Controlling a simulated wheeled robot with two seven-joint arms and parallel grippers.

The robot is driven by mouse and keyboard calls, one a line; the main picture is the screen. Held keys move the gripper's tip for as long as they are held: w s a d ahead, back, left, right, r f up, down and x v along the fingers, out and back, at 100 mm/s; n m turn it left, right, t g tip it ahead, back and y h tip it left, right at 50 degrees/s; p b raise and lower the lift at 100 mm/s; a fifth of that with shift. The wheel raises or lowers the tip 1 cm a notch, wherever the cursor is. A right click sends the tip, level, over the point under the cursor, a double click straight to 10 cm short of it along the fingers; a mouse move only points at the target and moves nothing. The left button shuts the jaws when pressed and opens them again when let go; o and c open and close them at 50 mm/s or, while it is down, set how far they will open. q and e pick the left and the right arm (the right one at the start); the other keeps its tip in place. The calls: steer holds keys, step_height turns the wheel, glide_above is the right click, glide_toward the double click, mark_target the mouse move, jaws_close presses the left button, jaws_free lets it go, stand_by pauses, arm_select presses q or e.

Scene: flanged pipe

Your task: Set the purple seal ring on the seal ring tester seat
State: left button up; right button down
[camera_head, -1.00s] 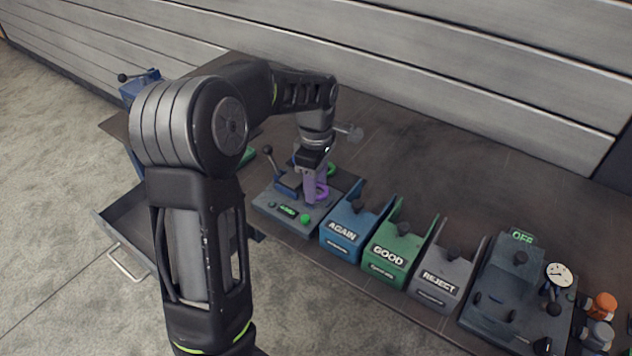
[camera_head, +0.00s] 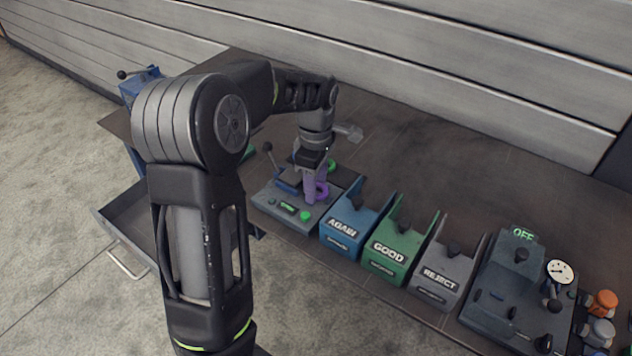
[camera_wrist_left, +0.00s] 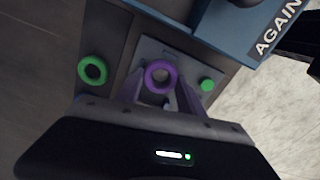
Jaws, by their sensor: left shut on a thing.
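The purple seal ring (camera_wrist_left: 160,75) is between the fingertips of my left gripper (camera_wrist_left: 160,92), which is shut on it. In the head view the ring (camera_head: 322,191) shows at the tip of the left gripper (camera_head: 316,190), low over the tester. The seal ring tester (camera_head: 268,201) is a grey-blue unit with a lever, a small green display and a green button. Its plate (camera_wrist_left: 148,48) lies under the ring in the wrist view. The seat is largely hidden by the gripper and ring, and I cannot tell whether the ring touches it. My right gripper is not in view.
Blue AGAIN (camera_head: 345,243), green GOOD (camera_head: 386,262) and grey REJECT (camera_head: 434,289) bins stand to the right. Beyond them is a unit marked OFF (camera_head: 500,300). The table's back is mostly clear.

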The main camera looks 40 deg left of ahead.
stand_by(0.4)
arm_select(q)
steer(key=o, duration=1.8)
step_height(320, 180, up, 7)
steer(key=p, duration=0.6)
